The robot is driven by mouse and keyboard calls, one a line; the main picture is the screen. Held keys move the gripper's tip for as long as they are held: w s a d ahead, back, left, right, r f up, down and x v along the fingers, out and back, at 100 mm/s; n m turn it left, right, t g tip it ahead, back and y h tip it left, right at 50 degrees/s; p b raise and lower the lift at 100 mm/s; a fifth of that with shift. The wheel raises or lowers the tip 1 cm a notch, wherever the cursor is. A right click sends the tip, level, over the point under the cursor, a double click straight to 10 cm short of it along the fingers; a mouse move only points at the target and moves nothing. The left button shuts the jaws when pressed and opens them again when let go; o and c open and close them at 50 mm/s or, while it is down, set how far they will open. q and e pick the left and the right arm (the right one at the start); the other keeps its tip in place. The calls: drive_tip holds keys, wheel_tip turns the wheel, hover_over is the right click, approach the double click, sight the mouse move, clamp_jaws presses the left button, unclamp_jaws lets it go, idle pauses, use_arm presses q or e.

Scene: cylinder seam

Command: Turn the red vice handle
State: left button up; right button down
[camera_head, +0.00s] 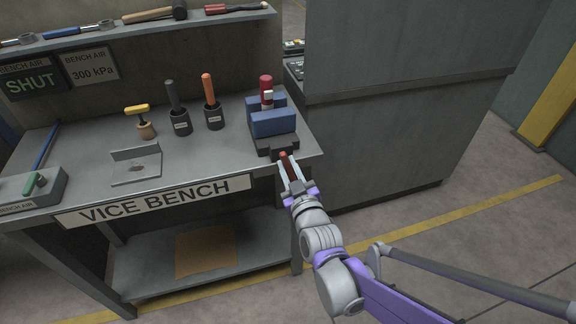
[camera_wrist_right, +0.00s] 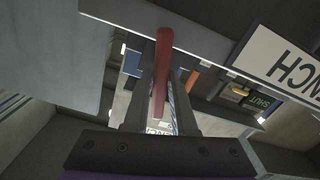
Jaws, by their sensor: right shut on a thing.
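The vice (camera_head: 272,122) with blue jaws stands at the right front corner of the bench. A red and white cylinder (camera_head: 266,90) stands upright between its jaws. The red vice handle (camera_head: 284,157) is at the vice's front, near the bench edge, and shows as a long red bar in the right wrist view (camera_wrist_right: 162,72). My right gripper (camera_head: 289,168) is at the handle, its fingers on either side of the bar and shut on it. The fingers partly hide the handle in the head view. My left gripper is in neither view.
Dark and orange-handled tools stand in holders (camera_head: 181,122) left of the vice, beside a yellow-handled tool (camera_head: 138,110). A grey metal cabinet (camera_head: 400,110) rises close to the right of the bench. Open floor lies in front.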

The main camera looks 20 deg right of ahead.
drive_tip(key=m, duration=0.3)
drive_tip(key=shift+d+m, duration=0.1)
drive_tip(key=shift+m, duration=0.2)
drive_tip(key=shift+m+p, duration=0.4)
drive_tip(key=shift+m, duration=1.3)
drive_tip(key=c, duration=0.8)
unclamp_jaws()
drive_tip(key=s+p, duration=0.1)
drive_tip(key=s, duration=0.9)
drive_tip(key=shift+s+d, duration=0.2)
drive_tip(key=shift+s, duration=0.2)
